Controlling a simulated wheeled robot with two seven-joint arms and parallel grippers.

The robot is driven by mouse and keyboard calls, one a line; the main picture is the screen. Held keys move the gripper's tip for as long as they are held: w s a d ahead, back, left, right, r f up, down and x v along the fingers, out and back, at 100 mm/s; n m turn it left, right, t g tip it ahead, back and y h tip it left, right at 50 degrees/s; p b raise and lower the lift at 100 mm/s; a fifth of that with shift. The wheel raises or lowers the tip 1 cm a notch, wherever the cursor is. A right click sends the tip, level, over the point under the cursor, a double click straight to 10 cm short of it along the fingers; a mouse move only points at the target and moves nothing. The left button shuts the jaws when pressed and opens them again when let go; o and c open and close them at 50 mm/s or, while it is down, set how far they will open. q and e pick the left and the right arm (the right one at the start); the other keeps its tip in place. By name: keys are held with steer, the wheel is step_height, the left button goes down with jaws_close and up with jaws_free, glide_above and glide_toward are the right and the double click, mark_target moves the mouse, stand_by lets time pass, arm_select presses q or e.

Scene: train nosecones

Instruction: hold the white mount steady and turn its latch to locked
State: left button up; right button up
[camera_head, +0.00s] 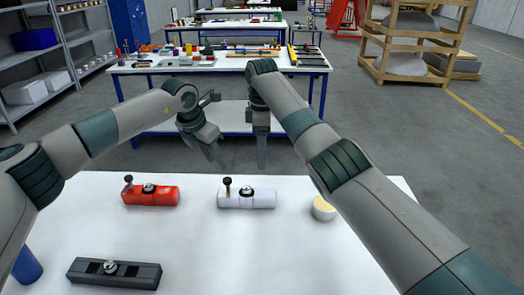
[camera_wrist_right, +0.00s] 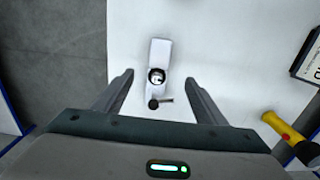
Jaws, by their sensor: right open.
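The white mount (camera_head: 246,199) lies on the white table, with a dark-topped post at its left end and a round metal and black fitting on top. In the right wrist view the mount (camera_wrist_right: 159,55) lies beyond the fingertips, its post end nearest and lying between the fingers' lines. My right gripper (camera_head: 261,168) hangs above and behind the mount, apart from it; its open fingers (camera_wrist_right: 158,78) hold nothing. My left gripper (camera_head: 218,167) is above the table's far edge, left of the right one, empty, fingers apart. Which part is the latch is unclear.
A similar red mount (camera_head: 150,196) lies left of the white one. A black fixture (camera_head: 113,273) and a blue cylinder (camera_head: 27,265) are at near left. A cream round piece (camera_head: 323,209) is beside my right arm. A yellow-red tool (camera_wrist_right: 284,128) shows in the wrist view.

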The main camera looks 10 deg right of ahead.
mark_target(262, 192)
steer(key=shift+f, duration=0.1)
step_height(262, 192, down, 17)
steer(key=shift+f, duration=0.15)
stand_by(0.9)
